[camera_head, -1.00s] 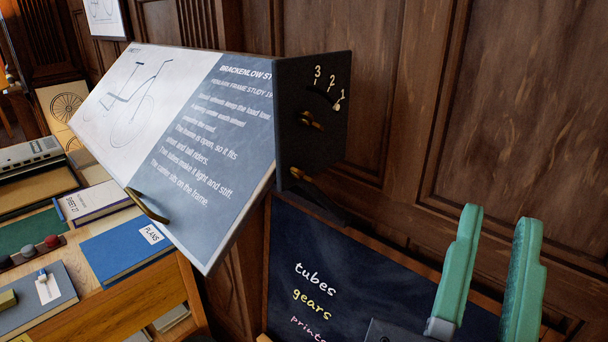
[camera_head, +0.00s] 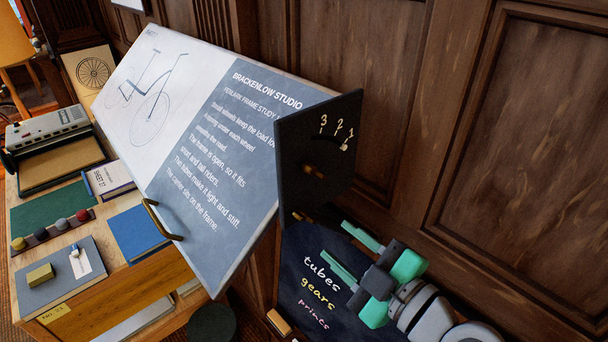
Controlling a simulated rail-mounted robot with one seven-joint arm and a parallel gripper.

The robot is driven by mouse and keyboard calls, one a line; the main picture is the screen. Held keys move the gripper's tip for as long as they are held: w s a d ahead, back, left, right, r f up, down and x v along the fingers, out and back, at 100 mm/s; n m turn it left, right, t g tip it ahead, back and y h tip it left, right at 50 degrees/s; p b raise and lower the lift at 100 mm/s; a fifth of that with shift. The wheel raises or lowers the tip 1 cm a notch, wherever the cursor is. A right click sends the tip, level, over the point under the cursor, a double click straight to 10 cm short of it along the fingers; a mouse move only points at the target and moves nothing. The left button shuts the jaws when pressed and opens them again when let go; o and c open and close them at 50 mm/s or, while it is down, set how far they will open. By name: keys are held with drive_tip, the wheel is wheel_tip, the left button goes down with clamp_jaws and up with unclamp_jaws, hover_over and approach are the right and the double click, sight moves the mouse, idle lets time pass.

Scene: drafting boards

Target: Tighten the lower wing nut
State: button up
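The drafting board (camera_head: 250,125) is tilted, with a dark side plate (camera_head: 300,135) at its right end marked 3, 2, 1. A pale pointer tip (camera_head: 345,147) is near the 1. The upper brass wing nut (camera_head: 313,171) sits mid-plate. The lower brass wing nut (camera_head: 303,216) is near the plate's bottom edge and partly hard to see. My gripper (camera_head: 333,238) has two green fingers spread apart with nothing between them. It is to the right of and slightly below the lower wing nut, fingers pointing toward it, apparently not touching.
A dark chalkboard (camera_head: 300,265) with chalk words is below and behind my gripper. The panelled wall (camera_head: 520,150) is close on the right.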

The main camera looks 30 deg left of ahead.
sight(307, 221)
drive_tip(key=shift+n+g, duration=0.3)
drive_tip(key=shift+n, duration=0.2)
drive_tip(key=x, duration=0.2)
drive_tip(key=p+x, duration=0.1)
drive_tip(key=x, duration=0.4)
drive_tip(key=shift+s+a, duration=0.2)
drive_tip(key=shift+a, duration=0.35)
drive_tip(key=shift+c, duration=0.2)
clamp_jaws()
